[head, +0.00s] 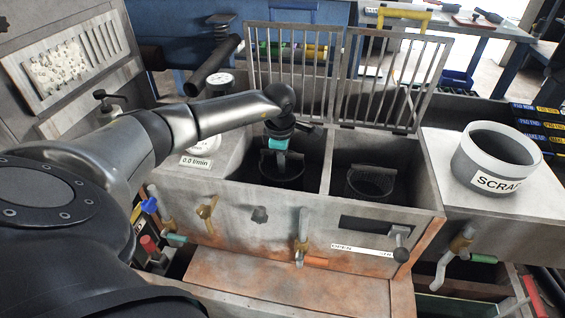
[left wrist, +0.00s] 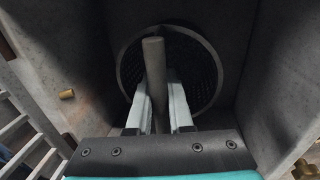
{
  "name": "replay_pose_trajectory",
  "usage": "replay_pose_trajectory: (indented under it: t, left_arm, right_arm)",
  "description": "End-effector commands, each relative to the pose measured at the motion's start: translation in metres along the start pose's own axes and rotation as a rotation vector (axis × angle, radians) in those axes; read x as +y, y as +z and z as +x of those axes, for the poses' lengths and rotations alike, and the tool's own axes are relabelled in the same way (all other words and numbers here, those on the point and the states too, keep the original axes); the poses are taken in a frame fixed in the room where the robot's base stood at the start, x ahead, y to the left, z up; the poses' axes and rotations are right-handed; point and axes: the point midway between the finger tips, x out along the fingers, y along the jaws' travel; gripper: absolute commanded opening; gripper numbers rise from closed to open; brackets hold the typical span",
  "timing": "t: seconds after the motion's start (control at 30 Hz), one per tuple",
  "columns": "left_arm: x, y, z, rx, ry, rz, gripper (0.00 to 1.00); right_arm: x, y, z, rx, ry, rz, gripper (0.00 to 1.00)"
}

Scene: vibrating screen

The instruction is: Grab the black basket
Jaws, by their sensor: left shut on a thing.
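One black basket (head: 277,187) stands in the left compartment of the grey machine. My left gripper (head: 282,162) points down into this compartment. In the left wrist view its two pale fingers (left wrist: 158,108) are closed on the basket's grey upright handle bar (left wrist: 153,62). The round mesh basket (left wrist: 205,72) lies below the fingers, and its near part is hidden. A second dark basket (head: 371,182) stands in the right compartment. My right gripper is not in view.
Compartment walls surround the gripper closely. Two open barred lids (head: 292,75) stand up behind the compartments. A grey bin marked SCRAP (head: 495,160) stands at the right. Taps (head: 301,235) stick out of the machine's front.

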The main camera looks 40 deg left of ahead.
Motion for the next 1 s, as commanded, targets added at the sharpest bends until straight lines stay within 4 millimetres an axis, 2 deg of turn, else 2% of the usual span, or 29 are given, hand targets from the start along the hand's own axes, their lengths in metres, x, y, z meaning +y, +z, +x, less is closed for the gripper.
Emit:
replay_pose_trajectory:
  t: [0.03,0.5,1.0]
  left_arm:
    - [0.003,0.0,-0.008,-0.002,0.004,-0.001,0.0]
    - [0.016,0.0,-0.072,-0.002,0.005,-0.001,0.0]
    - [0.031,0.0,-0.149,-0.002,0.005,-0.001,0.0]
  right_arm:
    - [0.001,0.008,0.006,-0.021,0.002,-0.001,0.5]
    - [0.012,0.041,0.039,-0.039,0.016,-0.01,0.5]
    - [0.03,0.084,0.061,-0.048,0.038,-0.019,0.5]
